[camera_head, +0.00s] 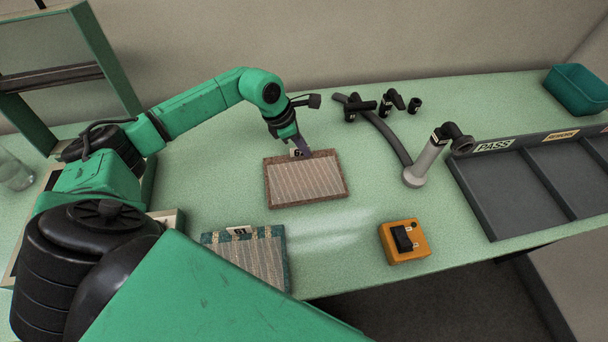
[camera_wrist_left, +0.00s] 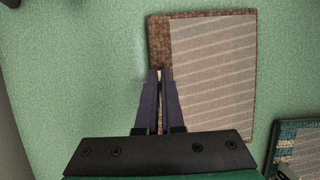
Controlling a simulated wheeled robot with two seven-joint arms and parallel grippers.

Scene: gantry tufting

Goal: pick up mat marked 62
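A brown-bordered mat with pale stripes (camera_head: 308,183) sits at the middle of the green table. Its white tag (camera_head: 295,152) on the far edge shows a 6; the other digit is hidden by a finger. The mat also shows in the left wrist view (camera_wrist_left: 212,75). My left gripper (camera_head: 308,154) is at this edge, beside the tag. In the left wrist view its fingers (camera_wrist_left: 160,75) are close together across the edge, with a thin strip between them, and appear shut on it. The mat looks flat, at or close to the table. My right gripper is out of view.
A teal-bordered mat (camera_head: 262,262) tagged 61 lies nearer, at the front edge. An orange box (camera_head: 404,241) stands to the right. Black fittings (camera_head: 390,102) and a grey post (camera_head: 427,163) stand beyond. A divided tray marked PASS (camera_head: 527,187) and a green bin (camera_head: 577,90) are at right.

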